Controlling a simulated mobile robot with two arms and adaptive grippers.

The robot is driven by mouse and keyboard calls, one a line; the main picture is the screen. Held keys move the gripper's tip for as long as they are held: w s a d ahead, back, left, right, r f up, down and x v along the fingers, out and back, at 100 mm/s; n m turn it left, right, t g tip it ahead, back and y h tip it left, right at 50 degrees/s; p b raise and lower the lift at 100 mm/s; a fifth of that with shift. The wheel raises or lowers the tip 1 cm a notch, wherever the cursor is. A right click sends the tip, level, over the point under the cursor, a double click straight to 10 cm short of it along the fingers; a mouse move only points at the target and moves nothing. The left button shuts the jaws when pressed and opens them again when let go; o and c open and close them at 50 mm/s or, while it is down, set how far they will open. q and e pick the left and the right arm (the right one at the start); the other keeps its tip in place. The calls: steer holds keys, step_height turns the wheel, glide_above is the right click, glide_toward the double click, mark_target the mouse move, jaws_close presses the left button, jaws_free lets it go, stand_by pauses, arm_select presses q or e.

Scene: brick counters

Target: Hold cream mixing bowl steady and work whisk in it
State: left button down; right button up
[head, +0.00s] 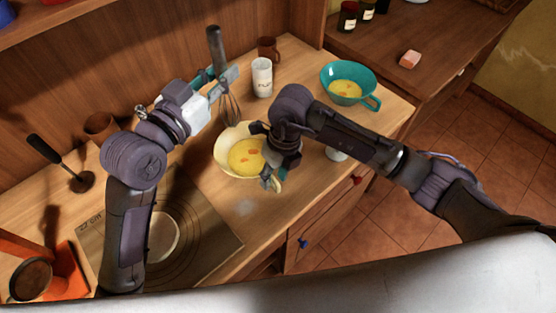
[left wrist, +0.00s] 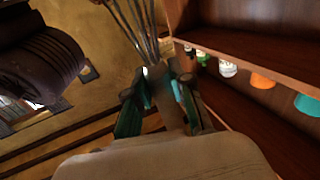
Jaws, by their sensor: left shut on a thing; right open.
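The cream mixing bowl (head: 222,150) stands on the wooden counter in the head view, with a yellow egg-like mixture in it. My left gripper (head: 222,78) is shut on the dark handle of the whisk (head: 214,45), which is held upright behind the bowl. The whisk's wires (head: 230,110) hang near the bowl's far rim; I cannot tell whether they touch it. In the left wrist view my left gripper (left wrist: 163,105) grips the handle, with the wires (left wrist: 135,25) at the top. My right gripper (head: 272,178) is open at the bowl's right rim, its arm hiding part of the bowl.
A teal bowl (head: 360,72) with yellow contents stands at the counter's right. A white cup (head: 262,78) and brown mug (head: 268,48) stand behind. A round-marked mat (head: 200,225) lies front left. A dark-handled tool (head: 80,180) stands at left.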

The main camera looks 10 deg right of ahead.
steer(key=shift+s+a+f, duration=0.1)
steer(key=shift+a+f, duration=0.1)
steer(key=shift+f, duration=1.05)
jaws_close()
steer(key=shift+c, duration=0.2)
jaws_free()
